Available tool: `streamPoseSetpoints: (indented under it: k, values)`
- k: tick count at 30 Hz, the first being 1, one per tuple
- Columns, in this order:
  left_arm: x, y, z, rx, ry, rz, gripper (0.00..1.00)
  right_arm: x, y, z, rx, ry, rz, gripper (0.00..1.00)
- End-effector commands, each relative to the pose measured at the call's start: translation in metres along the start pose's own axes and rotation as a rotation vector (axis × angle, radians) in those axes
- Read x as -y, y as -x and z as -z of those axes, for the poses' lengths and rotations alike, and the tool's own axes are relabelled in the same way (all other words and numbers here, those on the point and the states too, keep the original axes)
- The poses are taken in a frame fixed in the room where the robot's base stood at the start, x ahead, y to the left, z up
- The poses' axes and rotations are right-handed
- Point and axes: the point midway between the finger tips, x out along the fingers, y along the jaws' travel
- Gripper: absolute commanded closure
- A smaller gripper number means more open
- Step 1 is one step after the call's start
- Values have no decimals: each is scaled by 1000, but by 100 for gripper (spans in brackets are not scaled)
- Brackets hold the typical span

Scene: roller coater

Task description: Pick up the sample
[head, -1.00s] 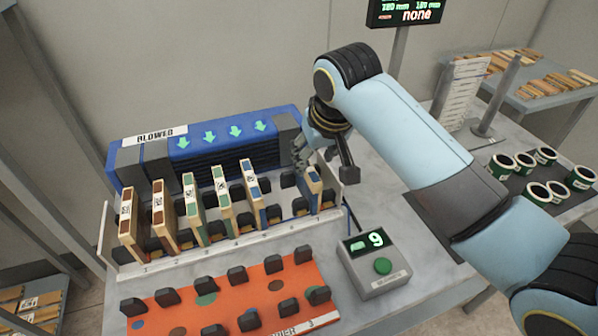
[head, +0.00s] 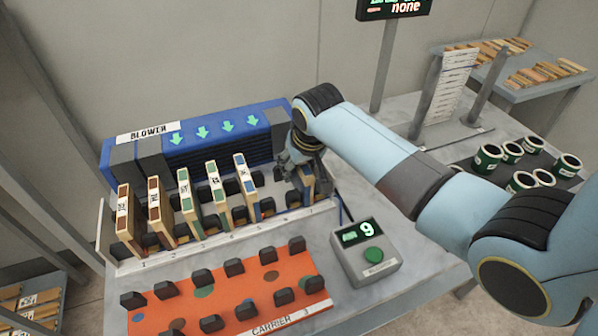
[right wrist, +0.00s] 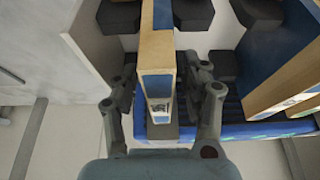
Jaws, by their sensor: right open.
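The sample is a thin wooden panel (head: 308,180) with a blue face, standing upright in the rack at the right end of the row. In the right wrist view, its edge (right wrist: 157,52) with a blue band and a small label runs between my fingers. My right gripper (head: 303,172) is over this panel, with one finger (right wrist: 158,75) on each side. The fingers are open, and gaps show beside the panel. In the head view the gripper hides much of the panel's upper part. My left gripper is not in view.
Several upright panels (head: 188,205) stand in the rack to the left. Behind is the blue blower (head: 215,140). In front lie the orange carrier (head: 225,292) and a grey button box (head: 365,258) reading 9. Green-and-white cups (head: 487,157) stand at right.

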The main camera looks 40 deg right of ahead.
Motion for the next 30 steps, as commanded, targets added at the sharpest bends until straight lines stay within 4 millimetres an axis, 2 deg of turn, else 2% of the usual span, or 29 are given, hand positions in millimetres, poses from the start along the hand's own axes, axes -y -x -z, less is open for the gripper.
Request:
streamPoseSetpoints:
  k: [5,23,30]
  values:
    - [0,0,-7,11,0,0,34,0,0,0,0,0,0,54]
    - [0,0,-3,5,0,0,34,0,-4,-2,0,0,0,54]
    - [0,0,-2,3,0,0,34,0,-4,-2,0,0,0,83]
